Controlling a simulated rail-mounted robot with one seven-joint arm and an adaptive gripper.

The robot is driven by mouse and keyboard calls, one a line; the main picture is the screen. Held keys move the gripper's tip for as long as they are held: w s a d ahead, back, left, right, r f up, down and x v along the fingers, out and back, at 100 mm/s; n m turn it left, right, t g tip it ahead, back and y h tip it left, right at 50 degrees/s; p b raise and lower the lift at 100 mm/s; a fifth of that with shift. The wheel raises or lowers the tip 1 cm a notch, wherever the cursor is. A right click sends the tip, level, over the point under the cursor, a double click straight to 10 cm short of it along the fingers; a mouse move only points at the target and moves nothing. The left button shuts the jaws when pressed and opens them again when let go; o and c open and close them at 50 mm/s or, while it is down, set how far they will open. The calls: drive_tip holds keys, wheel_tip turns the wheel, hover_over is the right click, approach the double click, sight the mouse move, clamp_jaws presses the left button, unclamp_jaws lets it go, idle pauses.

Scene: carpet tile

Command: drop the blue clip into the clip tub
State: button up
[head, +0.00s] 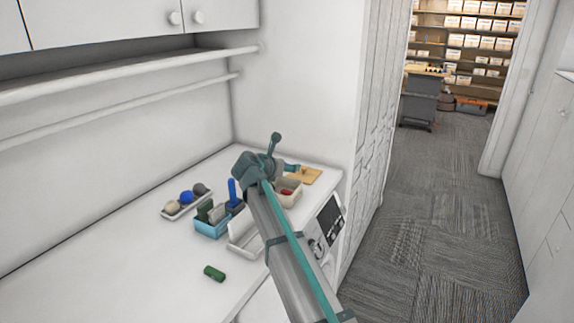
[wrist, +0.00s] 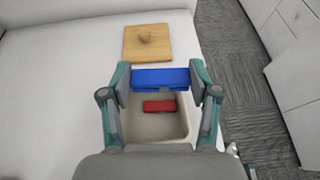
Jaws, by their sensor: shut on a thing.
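My gripper (wrist: 160,80) is shut on the blue clip (wrist: 161,77), which lies crosswise between its fingers in the wrist view. The clip is held above the far part of the clip tub (wrist: 183,142), a pale, open tub. A red clip (wrist: 159,106) lies inside the tub. In the head view the tub (head: 294,198) shows beside my gripper (head: 291,168), with the red clip in it. My arm hides part of the surroundings there, and I cannot make out the blue clip in that view.
A wooden board (wrist: 133,45) with a small knob lies beyond the tub. In the head view, a tray of round things (head: 171,212), a blue bin (head: 209,230) and a green cylinder (head: 214,273) are on the white counter. The counter's front left is clear.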

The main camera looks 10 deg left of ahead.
drive_tip(key=shift+f+b, duration=0.4)
drive_tip(key=shift+f, duration=0.5)
drive_tip(key=o, duration=0.9)
drive_tip(key=shift+c, duration=0.2)
drive_tip(key=v, duration=1.2)
